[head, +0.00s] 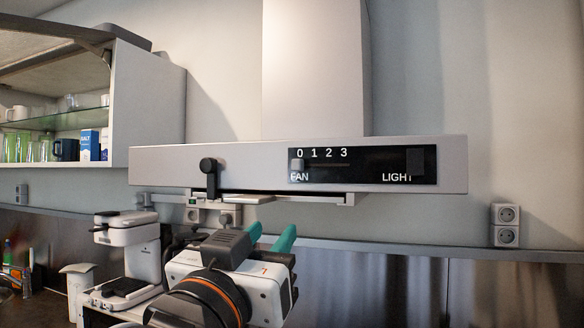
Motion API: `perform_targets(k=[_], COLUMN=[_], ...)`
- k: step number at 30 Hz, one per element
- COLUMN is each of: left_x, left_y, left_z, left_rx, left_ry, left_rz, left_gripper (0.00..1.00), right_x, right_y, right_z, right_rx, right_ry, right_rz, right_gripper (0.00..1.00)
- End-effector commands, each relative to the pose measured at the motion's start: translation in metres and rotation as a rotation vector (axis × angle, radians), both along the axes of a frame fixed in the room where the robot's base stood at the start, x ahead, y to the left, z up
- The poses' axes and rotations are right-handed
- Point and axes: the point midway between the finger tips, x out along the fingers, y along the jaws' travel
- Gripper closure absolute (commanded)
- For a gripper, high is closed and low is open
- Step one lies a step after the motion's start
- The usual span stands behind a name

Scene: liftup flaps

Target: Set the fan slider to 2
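The range hood's front panel (240,165) spans the middle of the head view. On it, a black control strip (365,178) carries the digits 0, 1, 2 and 3 above a horizontal slot, with the word FAN at lower left. The small grey fan slider (297,165) sits at the left end of the slot, below the 0. My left gripper (270,237) is below the hood, lower and left of the slider, touching nothing that I can see. Its two teal fingers are apart with nothing visible between them. My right gripper is out of view.
A dark light switch (416,161) is at the strip's right end. A white appliance (130,245) stands left of my gripper. An open cabinet (145,110) is at upper left. Space right of my gripper looks clear.

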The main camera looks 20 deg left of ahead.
Motion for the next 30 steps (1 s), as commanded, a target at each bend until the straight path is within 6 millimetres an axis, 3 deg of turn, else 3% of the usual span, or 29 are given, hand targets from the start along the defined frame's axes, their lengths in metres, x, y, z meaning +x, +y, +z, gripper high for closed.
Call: perform_targets(k=[1,4,10,17,24,30], left_x=[-0.015,-0.030,-0.029,-0.006,0.041,0.066], left_y=[-0.001,-0.002,-0.002,-0.003,-0.004,-0.005], left_z=[0.017,0.034,0.047,0.059,0.074,0.083], left_rx=[-0.007,-0.014,-0.017,-0.015,-0.015,-0.015], left_ry=[-0.052,-0.103,-0.120,-0.114,-0.115,-0.117], left_rz=[-0.004,-0.007,-0.006,-0.007,-0.006,-0.008], left_gripper=[0.65,0.65,0.65,0.65,0.65,0.65], right_x=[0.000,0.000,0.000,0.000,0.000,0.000], right_y=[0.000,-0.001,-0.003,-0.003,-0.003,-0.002], right_z=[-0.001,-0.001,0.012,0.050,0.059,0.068], right_rx=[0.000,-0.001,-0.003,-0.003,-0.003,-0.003], right_ry=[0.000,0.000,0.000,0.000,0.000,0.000], right_rz=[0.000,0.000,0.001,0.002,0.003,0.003], right_gripper=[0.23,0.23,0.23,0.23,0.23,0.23])
